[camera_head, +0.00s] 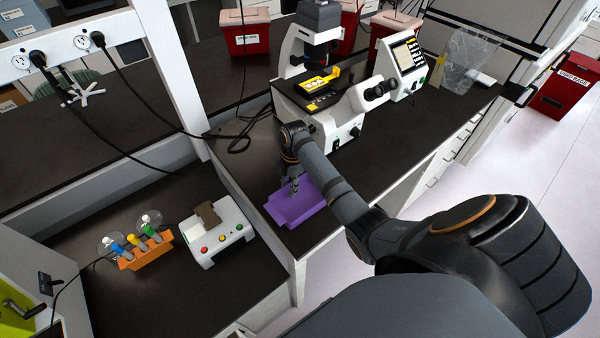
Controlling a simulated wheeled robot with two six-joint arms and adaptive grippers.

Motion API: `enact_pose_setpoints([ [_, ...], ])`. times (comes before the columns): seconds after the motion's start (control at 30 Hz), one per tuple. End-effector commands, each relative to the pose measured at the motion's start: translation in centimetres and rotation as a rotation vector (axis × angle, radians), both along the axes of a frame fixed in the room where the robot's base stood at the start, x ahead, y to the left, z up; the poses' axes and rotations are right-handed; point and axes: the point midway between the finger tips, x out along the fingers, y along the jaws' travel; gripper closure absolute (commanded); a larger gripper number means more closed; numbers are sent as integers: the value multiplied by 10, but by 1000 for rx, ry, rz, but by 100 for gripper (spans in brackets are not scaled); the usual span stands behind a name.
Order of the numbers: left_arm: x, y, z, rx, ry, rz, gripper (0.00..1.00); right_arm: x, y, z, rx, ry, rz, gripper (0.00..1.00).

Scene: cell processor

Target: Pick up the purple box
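The purple box (290,208) lies on the dark bench top near its front left corner, in front of the microscope. My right arm reaches over from the lower right, and my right gripper (295,187) points down at the box's upper edge. The fingertips are small and dark against the box; I cannot tell whether they are open or shut, or whether they touch it. The forearm covers part of the area right of the box. My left gripper is not in view.
A microscope (345,108) stands just behind the box. A white device with coloured buttons (218,233) and an orange tube rack (146,252) stand on the lower bench to the left. A display unit (402,65) and a clear bag (462,62) are farther back.

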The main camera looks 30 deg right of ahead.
Motion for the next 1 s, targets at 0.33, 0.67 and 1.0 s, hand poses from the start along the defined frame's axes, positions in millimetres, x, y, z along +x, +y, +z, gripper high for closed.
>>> enact_pose_setpoints([
  [0.33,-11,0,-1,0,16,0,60,0,0,-2,0,-2,0,88],
  [0.67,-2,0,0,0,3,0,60,0,0,-1,0,-2,0,100],
  [1.0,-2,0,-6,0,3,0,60,1,0,4,-1,-5,-1,100],
])
